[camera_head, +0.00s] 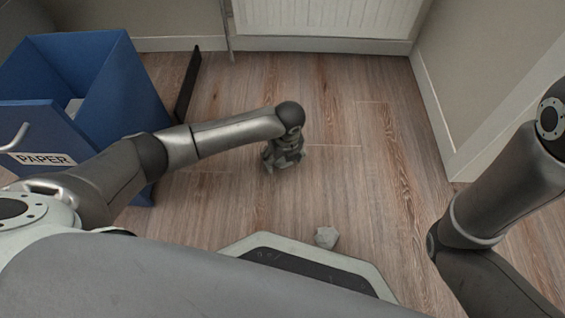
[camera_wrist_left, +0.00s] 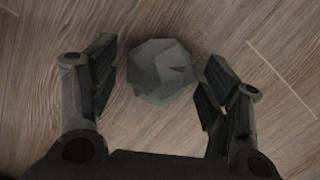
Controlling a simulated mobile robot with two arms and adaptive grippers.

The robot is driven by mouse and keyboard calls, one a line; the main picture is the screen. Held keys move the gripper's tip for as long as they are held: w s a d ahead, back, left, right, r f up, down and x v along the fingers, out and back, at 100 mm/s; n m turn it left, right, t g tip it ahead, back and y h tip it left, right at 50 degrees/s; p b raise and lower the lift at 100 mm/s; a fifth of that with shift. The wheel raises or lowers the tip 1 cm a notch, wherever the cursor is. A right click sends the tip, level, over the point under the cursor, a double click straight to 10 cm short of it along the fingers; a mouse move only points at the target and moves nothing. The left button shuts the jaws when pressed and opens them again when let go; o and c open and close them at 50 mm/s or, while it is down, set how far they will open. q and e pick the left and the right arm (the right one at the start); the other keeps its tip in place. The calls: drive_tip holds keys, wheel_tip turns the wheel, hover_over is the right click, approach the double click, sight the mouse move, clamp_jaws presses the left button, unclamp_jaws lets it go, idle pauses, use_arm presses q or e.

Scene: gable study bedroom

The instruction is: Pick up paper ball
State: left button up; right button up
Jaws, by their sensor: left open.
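A grey, crumpled paper ball (camera_wrist_left: 160,71) lies on the wood floor in the left wrist view, between the fingertips of my left gripper (camera_wrist_left: 160,88). Gaps show on both sides of it, and the fingers are open. In the head view my left gripper (camera_head: 284,160) points down at the floor in the middle, and the spot under it is hidden. The head view also shows a pale paper ball (camera_head: 326,237) on the floor beside my base, apart from the gripper. I cannot tell whether both views show the same ball. My right gripper is out of view.
A blue bin (camera_head: 120,95) labelled PAPER stands at the left, with something pale inside. A dark upright panel (camera_head: 187,85) is next to it. A white radiator (camera_head: 325,18) and walls bound the back and right. The floor (camera_head: 375,200) around the gripper is clear.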

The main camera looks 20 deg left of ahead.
use_arm(q)
drive_tip(key=shift+f, duration=0.3)
drive_tip(key=shift+c, duration=0.3)
drive_tip(key=c, duration=0.8)
drive_tip(key=shift+c, duration=0.2)
drive_tip(key=shift+r, duration=0.2)
